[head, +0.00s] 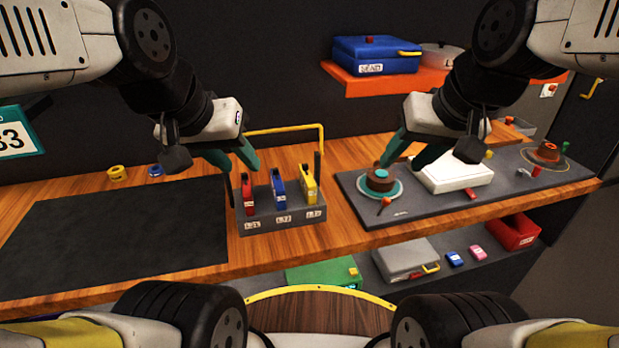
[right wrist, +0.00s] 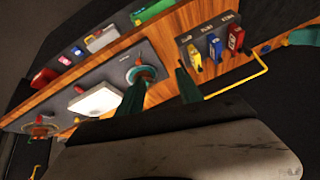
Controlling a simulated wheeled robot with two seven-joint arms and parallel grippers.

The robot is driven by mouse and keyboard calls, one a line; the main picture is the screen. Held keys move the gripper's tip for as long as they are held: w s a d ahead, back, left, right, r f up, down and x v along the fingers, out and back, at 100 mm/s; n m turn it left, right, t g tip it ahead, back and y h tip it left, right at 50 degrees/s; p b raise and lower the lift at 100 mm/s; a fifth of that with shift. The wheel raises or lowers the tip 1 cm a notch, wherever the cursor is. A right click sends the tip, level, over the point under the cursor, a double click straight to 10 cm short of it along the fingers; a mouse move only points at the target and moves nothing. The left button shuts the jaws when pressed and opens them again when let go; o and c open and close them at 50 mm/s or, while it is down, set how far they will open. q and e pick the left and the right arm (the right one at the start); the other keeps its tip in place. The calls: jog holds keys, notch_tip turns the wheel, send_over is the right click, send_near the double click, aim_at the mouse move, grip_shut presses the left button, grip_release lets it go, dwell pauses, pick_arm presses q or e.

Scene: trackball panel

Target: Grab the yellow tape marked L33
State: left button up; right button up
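The yellow tape (head: 309,186) stands upright in the rightmost slot of a grey holder (head: 283,222) on the wooden bench. The label below it is too small to read surely. A blue tape (head: 279,190) and a red tape (head: 248,196) stand to its left. The yellow tape also shows in the right wrist view (right wrist: 197,59). My left gripper (head: 240,167) is open and empty, above and behind the red tape. My right gripper (head: 402,165) is open and empty, above the grey panel, right of the yellow tape; its fingers are apart in the right wrist view (right wrist: 160,95).
A yellow rail (head: 285,129) rises behind the holder. A grey panel (head: 370,212) with a brown-and-teal knob (head: 380,181) and white box (head: 455,177) lies to the right. A dark mat (head: 115,235) lies left. Yellow (head: 117,172) and blue (head: 155,170) rolls lie behind it.

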jog(key=w+a+f+n+g, duration=0.1)
jog(key=w+a+f+g, duration=0.15)
jog(key=w+a, duration=0.55)
jog(key=n+g+h, duration=0.2)
jog(key=g, duration=0.1)
send_over(307, 174)
jog(key=f, duration=0.7)
jog(key=shift+d+f, duration=0.2)
jog(key=shift+f, duration=0.2)
jog(key=shift+a+f+h, duration=0.2)
jog(key=shift+f+h, duration=0.1)
notch_tip(307, 174, down, 8)
jog(key=shift+r, duration=0.2)
grip_shut()
